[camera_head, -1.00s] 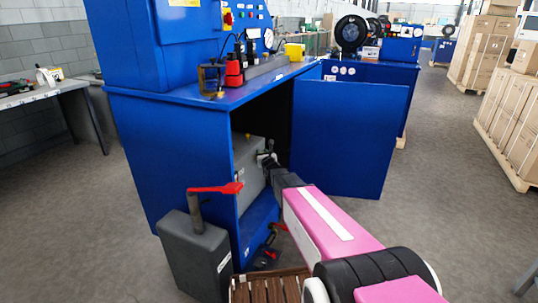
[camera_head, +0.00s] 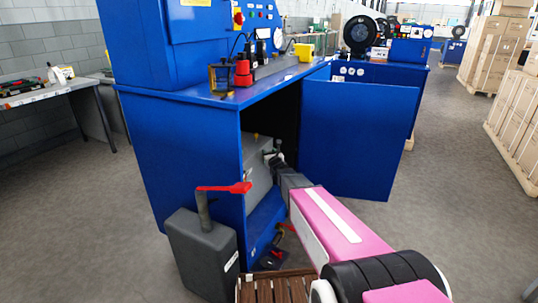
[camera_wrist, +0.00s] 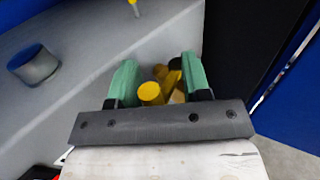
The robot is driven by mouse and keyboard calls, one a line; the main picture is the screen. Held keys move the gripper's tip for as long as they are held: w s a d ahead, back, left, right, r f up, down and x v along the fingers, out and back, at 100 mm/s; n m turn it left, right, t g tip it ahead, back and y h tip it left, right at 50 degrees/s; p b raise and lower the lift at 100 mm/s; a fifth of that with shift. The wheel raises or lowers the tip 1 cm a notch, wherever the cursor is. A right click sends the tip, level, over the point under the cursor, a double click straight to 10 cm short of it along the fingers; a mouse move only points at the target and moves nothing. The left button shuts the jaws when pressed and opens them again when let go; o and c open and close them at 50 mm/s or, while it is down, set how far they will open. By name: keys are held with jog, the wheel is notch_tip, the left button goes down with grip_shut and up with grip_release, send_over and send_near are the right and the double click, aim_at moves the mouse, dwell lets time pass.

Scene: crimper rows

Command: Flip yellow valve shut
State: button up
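The yellow valve (camera_wrist: 151,93) shows in the wrist view between the two green fingers of my gripper (camera_wrist: 160,80). It has a round yellow end and more yellow parts behind it, with a dark round piece near the right finger. The fingers stand apart, with gaps visible beside the yellow parts; I cannot tell whether either finger touches them. In the head view my gripper (camera_head: 272,158) is inside the open blue cabinet, at the grey tank (camera_head: 258,178). The valve cannot be made out there.
The open blue door (camera_head: 358,135) stands right of my arm. A dark cap (camera_wrist: 33,64) sits on the grey surface.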

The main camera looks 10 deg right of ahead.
jog(key=v, duration=1)
jog(key=shift+s, duration=0.4)
jog(key=shift+w+d, duration=0.1)
jog(key=c, duration=0.7)
jog(key=shift+w+d+r+n, duration=0.2)
jog(key=shift+d+n, duration=0.1)
jog(key=shift+n, duration=0.3)
grip_shut()
jog(key=d+n+g+y, duration=0.5)
jog(key=d+n+y, duration=0.5)
jog(key=n, duration=1.4)
jog(key=s+a+x, duration=0.1)
jog(key=x, duration=1.1)
jog(key=shift+f+g, duration=0.3)
jog(key=shift+f, duration=0.3)
